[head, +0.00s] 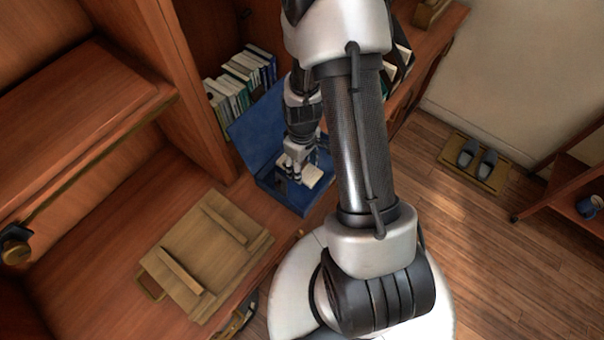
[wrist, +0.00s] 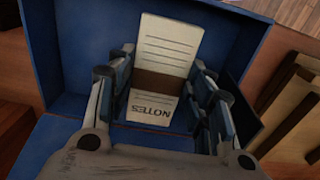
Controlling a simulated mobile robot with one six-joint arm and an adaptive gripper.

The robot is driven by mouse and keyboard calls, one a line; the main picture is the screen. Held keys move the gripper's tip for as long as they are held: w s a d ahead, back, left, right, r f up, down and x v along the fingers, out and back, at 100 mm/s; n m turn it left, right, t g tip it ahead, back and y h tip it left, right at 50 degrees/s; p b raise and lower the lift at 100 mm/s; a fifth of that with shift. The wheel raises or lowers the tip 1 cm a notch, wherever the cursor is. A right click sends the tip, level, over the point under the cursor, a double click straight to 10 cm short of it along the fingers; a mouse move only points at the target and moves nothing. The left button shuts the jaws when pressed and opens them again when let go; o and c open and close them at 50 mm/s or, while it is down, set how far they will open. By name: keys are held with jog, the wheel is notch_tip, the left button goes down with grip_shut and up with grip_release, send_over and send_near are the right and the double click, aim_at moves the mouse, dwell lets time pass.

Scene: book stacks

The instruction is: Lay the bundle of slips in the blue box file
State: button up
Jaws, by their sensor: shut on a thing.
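The blue box file (head: 283,196) stands open on the wooden surface, its lid raised at the back left; in the wrist view its blue walls (wrist: 52,62) surround the fingers. The bundle of slips (head: 313,176) is cream paper with ruled lines, a brown band and a "NOTES" label; it also shows in the wrist view (wrist: 170,42). My gripper (head: 296,172) is shut on the bundle, with a finger on either side in the wrist view (wrist: 160,88). The bundle is over or within the open box; I cannot tell whether it touches the bottom.
A wooden board with raised strips (head: 208,250) lies on the surface left of the box. A row of books (head: 240,85) stands behind the box. A tall cabinet side (head: 190,75) rises at the left. Slippers (head: 477,159) rest on a floor mat at the right.

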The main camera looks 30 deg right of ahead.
jog(key=shift+f+b, duration=0.6)
jog(key=shift+f, duration=1.55)
jog(key=o, duration=1.1)
jog(key=shift+f, duration=0.1)
jog(key=shift+c, duration=0.2)
notch_tip(320, 180, up, 12)
jog(key=p, duration=0.3)
jog(key=shift+r+p, duration=0.2)
jog(key=shift+p, duration=0.2)
jog(key=s+a+r+m+t, duration=0.1)
jog(key=s+a+r, duration=0.15)
jog(key=r, duration=0.65)
jog(key=s+a+r+m+t, duration=0.15)
jog(key=a+r, duration=0.25)
jog(key=r, duration=0.6)
jog(key=s+a+r+m+t, duration=0.1)
jog(key=s+a+r, duration=0.3)
jog(key=s+r, duration=0.4)
jog(key=shift+s+r+t, duration=0.3)
jog(key=shift+s+t, duration=0.25)
jog(key=shift+s, duration=0.2)
